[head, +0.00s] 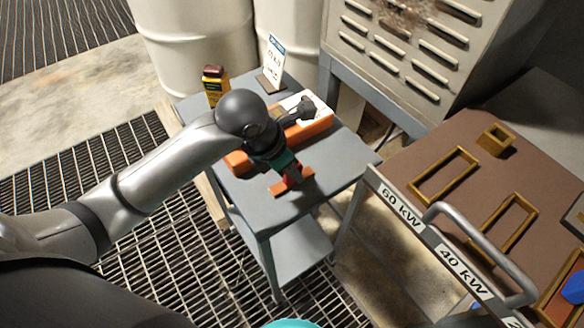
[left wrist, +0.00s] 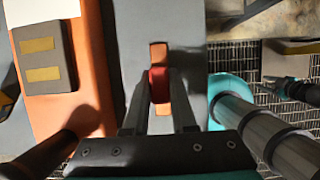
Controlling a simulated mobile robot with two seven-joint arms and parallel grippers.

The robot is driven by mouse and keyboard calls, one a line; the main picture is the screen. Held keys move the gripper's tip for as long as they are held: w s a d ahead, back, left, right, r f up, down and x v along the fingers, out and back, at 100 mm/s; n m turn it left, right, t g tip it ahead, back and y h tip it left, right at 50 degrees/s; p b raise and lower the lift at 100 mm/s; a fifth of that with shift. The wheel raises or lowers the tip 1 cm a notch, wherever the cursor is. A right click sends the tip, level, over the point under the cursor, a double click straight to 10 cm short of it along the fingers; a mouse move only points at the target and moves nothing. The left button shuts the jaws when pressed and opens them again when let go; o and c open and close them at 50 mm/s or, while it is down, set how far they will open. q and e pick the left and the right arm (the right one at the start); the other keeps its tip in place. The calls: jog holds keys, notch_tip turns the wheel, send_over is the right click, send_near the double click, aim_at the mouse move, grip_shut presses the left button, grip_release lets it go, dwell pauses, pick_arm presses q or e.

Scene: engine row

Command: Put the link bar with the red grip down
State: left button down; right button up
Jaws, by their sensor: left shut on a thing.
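The link bar is a short orange bar with a red grip at its middle. It shows in the head view (head: 278,188) and in the left wrist view (left wrist: 159,53). My left gripper (head: 291,175) is shut on the red grip, its two fingers on either side of it in the left wrist view (left wrist: 160,88). The bar is over the grey top of the small table (head: 330,180), near its front edge. I cannot tell whether it touches the top. A dark part at the right of the left wrist view may be my right gripper (left wrist: 285,88); its jaws are unclear.
An orange block (head: 316,130) with a white top lies behind my gripper. A sign (head: 273,62) and a yellow-brown box (head: 214,86) stand at the back. The brown-topped cart (head: 440,135) with frames and a rail (head: 490,245) is at the right. Bare tabletop surrounds the bar.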

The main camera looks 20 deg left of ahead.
pick_arm(q)
jog(key=c, duration=1.2)
grip_release()
jog(key=o, duration=0.5)
jog(key=shift+r, duration=0.2)
jog(key=p+v, duration=0.2)
jog(key=v, duration=0.9)
jog(key=shift+s+a+r, duration=0.1)
jog(key=shift+s+r, duration=0.1)
jog(key=shift+r, duration=0.15)
